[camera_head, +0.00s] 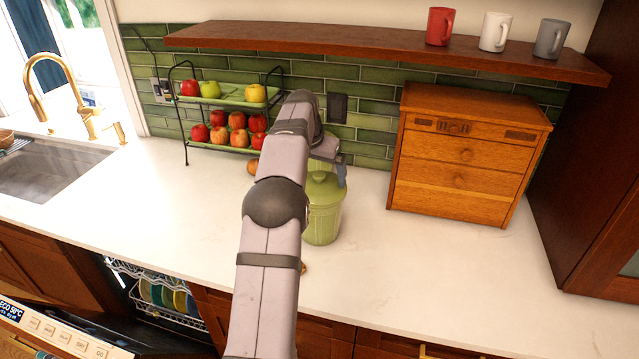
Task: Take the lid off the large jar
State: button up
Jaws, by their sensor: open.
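A green ribbed jar (324,222) stands upright on the white counter, partly hidden on its left by my arm. Its green lid (323,184) sits on top of it. My gripper (341,177) is open, just above and behind the lid at its right side. I cannot tell whether a finger touches the lid. Another pale green shape shows behind the gripper, mostly hidden, perhaps a second jar.
A two-tier rack of apples (225,140) stands at the back left. A wooden drawer box (455,180) stands to the right. A shelf (380,42) with three mugs hangs above. The sink (50,168) and an open dishwasher (160,300) are at left. The right front counter is clear.

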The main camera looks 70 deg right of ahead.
jog(key=shift+x, duration=0.85)
